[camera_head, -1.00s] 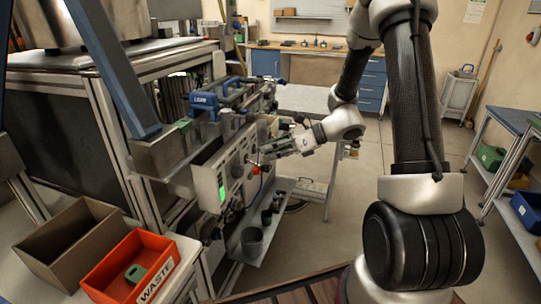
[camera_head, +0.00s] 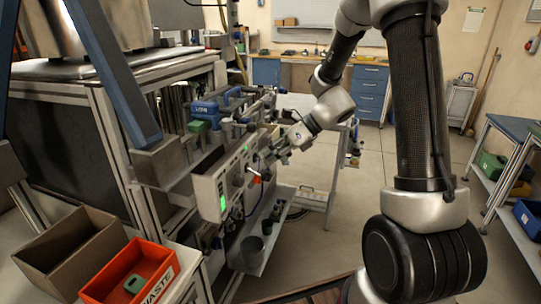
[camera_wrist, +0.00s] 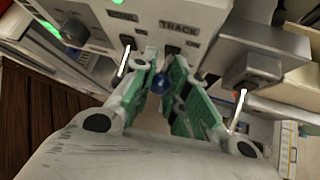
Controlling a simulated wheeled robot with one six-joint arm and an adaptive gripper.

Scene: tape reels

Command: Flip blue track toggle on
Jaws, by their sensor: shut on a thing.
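The blue track toggle shows in the wrist view as a round blue tip (camera_wrist: 160,83), just below the printed word TRACK on the pale control panel (camera_wrist: 85,20). My gripper (camera_wrist: 162,78) has its green-padded fingers closed in around the blue tip, one on each side. The toggle's base is mostly hidden by the fingers. In the head view my gripper (camera_head: 268,157) reaches down and left to the front of the panel (camera_head: 209,191), which has a lit green display. The blue tip cannot be made out there.
Slim silver levers (camera_wrist: 124,62) stand on both sides of my fingers. A red-orange knob (camera_head: 255,178) sticks out of the panel close to my gripper. A shelf (camera_head: 250,260) with cups lies below. An orange waste bin (camera_head: 98,292) stands at front left.

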